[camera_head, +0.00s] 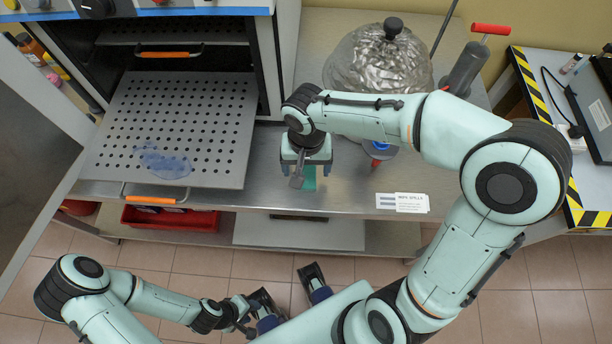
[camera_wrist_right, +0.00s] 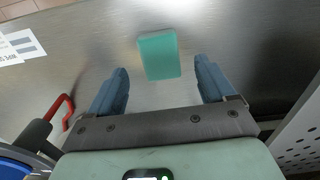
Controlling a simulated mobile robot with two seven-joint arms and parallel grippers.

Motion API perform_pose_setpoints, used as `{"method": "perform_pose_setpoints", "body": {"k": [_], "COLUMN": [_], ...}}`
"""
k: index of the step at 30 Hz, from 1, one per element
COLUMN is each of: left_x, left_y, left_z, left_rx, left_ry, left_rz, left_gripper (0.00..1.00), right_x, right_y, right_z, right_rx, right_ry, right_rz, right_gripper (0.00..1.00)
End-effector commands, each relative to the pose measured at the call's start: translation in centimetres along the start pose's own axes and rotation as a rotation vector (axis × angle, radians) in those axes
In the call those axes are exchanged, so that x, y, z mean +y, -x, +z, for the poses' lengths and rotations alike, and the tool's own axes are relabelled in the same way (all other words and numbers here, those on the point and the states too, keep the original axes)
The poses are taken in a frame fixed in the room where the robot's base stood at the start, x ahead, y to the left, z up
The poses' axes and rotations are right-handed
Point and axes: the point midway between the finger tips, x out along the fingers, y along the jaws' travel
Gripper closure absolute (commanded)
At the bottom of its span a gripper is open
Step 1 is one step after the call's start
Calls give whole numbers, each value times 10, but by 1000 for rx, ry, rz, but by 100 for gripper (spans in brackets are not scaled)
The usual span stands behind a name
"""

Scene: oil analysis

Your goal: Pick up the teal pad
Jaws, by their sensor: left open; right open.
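The teal pad (camera_head: 309,180) lies on the metal bench top, below my right gripper in the head view and partly covered by it. In the right wrist view the teal pad (camera_wrist_right: 159,57) lies flat, just beyond the gap between my fingers and about centred on it. My right gripper (camera_wrist_right: 160,84) is open and empty, pointing down at the bench; in the head view my right gripper (camera_head: 306,168) hangs over the pad. My left gripper (camera_head: 288,288) is open and empty, low in front of the bench, far from the pad.
A perforated oven shelf (camera_head: 190,105) with a blue spill is pulled out at the left. A foil-like dome (camera_head: 365,62) stands behind my right arm. A white label card (camera_head: 405,203) lies right of the pad. A red tray (camera_head: 170,218) sits below the bench top.

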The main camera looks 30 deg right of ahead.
Motion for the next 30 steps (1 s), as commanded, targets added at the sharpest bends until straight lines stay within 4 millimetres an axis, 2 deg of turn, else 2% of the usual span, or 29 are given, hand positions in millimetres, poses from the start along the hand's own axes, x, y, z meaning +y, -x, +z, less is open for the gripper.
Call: {"method": "perform_pose_setpoints", "body": {"k": [3, 6, 14, 15, 17, 18, 20, 30], "left_x": [-1, -1, -1, -1, -1, -1, -1, -1], "left_y": [-3, -4, -4, -4, -4, -4, -4, -3], "left_z": [-1, -2, -2, -2, -2, -2, -2, -2], "left_rx": [1, 4, 5, 5, 5, 5, 5, 5], "left_ry": [0, 0, -1, -1, -1, -1, -1, 0], "left_rz": [0, 1, 1, 1, 1, 1, 1, 1], "left_gripper": [57, 57, 57, 57, 57, 57, 57, 57], "right_x": [0, 0, -1, -1, -1, -1, -1, -1], "right_y": [-21, -31, -34, -34, -33, -33, -33, -31], "right_z": [1, 0, 0, 0, 0, 0, 0, 0], "right_rx": [-3, -2, 0, 0, 0, 0, 0, 1], "right_ry": [1, 0, 1, 1, 1, 0, 0, 0], "right_rz": [3, 1, 0, 0, 0, 0, 0, 0], "right_gripper": [17, 17, 17, 24, 43, 56, 76, 77]}}
